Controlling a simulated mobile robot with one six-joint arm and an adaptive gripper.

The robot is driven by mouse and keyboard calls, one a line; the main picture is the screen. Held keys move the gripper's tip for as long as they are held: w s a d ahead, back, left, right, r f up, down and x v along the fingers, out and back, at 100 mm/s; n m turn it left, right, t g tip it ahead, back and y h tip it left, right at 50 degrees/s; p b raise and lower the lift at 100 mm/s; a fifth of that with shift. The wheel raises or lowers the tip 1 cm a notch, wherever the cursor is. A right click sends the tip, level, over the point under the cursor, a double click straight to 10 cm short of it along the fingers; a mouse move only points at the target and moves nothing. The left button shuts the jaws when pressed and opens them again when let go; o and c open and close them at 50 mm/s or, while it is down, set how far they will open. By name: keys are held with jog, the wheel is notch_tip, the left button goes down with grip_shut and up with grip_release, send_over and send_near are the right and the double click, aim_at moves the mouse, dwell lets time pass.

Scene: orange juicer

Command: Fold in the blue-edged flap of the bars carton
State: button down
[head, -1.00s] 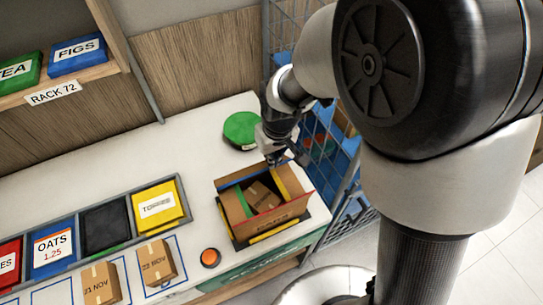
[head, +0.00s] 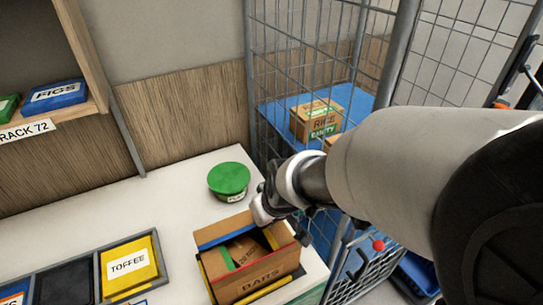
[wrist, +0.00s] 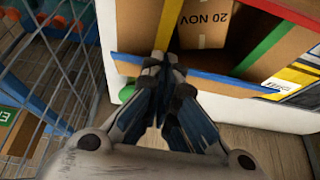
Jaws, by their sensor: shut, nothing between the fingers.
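The open bars carton (head: 262,284) stands at the counter's right end, with a smaller brown box marked 20 NOV inside; that box also shows in the wrist view (wrist: 207,20). The blue-edged flap (head: 222,228) is at the carton's back side, still raised outward. Green, yellow and red edges also show.
A green round tub (head: 229,180) stands behind the carton. A wire cage (head: 310,60) holding a rice carton (head: 318,118) is close to the right. A tray with a yellow toffee box (head: 128,266) lies left. The counter between is clear.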

jog(key=shift+s+d+f+b, duration=0.2)
jog(key=shift+s+f+b, duration=0.15)
jog(key=shift+f+b, duration=0.3)
jog(key=shift+f, duration=0.1)
dwell(1.2)
dwell(0.6)
